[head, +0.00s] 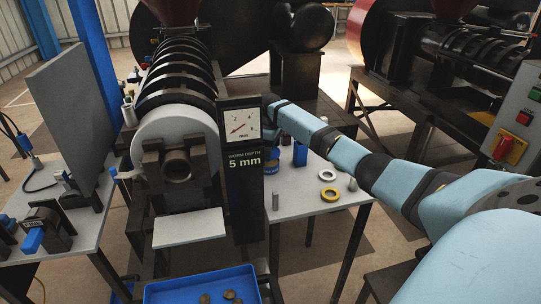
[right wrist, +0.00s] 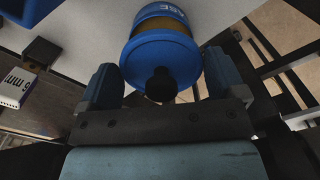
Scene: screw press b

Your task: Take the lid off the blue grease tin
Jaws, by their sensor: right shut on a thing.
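The blue grease tin (right wrist: 160,10) shows in the right wrist view, with part of its white lettering and a gold band. Its blue lid (right wrist: 138,62) faces the camera, with a black knob (right wrist: 159,84) in the middle. My right gripper (right wrist: 163,72) has its blue fingers on either side of the lid and is shut on it. I cannot tell whether the lid is still seated on the tin. My left gripper is not in view.
The gauge post (head: 243,180) reads "5 mm". The screw press (head: 178,130) stands beside it. On the grey table (head: 300,205) are a yellow ring (head: 330,194), a white ring (head: 327,175) and a blue item (head: 300,153). A blue tray (head: 180,292) is in front.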

